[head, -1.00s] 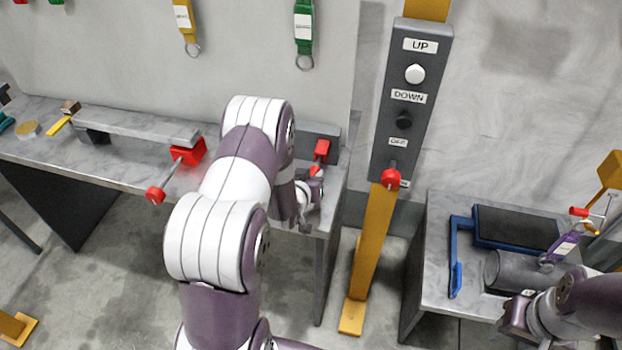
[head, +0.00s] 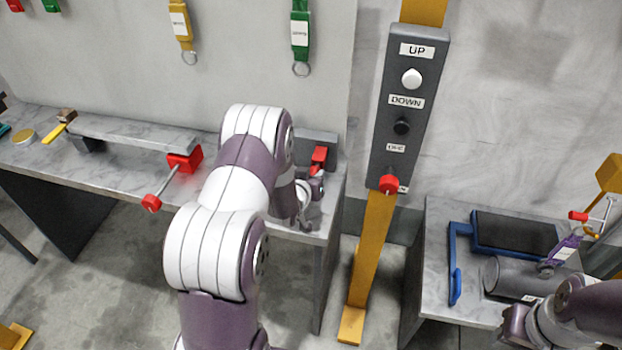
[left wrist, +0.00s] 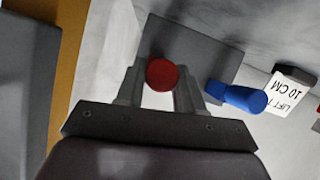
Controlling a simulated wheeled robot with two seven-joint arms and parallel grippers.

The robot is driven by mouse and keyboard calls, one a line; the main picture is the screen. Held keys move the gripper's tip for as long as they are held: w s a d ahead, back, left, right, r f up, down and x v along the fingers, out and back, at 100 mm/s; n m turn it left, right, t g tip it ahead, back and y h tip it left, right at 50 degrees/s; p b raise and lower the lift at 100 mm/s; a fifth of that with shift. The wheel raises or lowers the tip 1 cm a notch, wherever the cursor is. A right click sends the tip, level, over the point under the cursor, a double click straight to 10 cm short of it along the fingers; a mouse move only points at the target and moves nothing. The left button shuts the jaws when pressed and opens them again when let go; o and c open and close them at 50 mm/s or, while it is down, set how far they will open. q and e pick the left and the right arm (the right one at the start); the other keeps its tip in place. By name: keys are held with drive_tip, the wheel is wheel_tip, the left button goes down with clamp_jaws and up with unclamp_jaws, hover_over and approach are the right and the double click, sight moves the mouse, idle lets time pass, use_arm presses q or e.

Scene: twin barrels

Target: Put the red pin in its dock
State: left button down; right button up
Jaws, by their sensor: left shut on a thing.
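The red pin (left wrist: 162,74) shows its round red end in the left wrist view, between the two fingers of my left gripper (left wrist: 160,88). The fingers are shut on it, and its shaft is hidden. A dark grey block (left wrist: 190,48) lies just beyond it; I cannot tell whether the pin touches it or sits in it. In the head view a grey block (head: 328,139) with a red part (head: 319,158) stands at the right end of the left bench, beside my left wrist.
A blue cylinder (left wrist: 237,96) is close to the right of my left fingers, near a white label (left wrist: 290,92). A post with a control box (head: 408,110) stands right of the bench.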

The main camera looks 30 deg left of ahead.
use_arm(q)
drive_tip(key=shift+w+a, duration=0.15)
drive_tip(key=shift+w, duration=0.35)
drive_tip(key=c, duration=0.6)
unclamp_jaws()
drive_tip(key=b+v, duration=0.1)
drive_tip(key=v, duration=1.1)
drive_tip(key=shift+s+r+b, duration=0.1)
drive_tip(key=shift+s+b, duration=0.2)
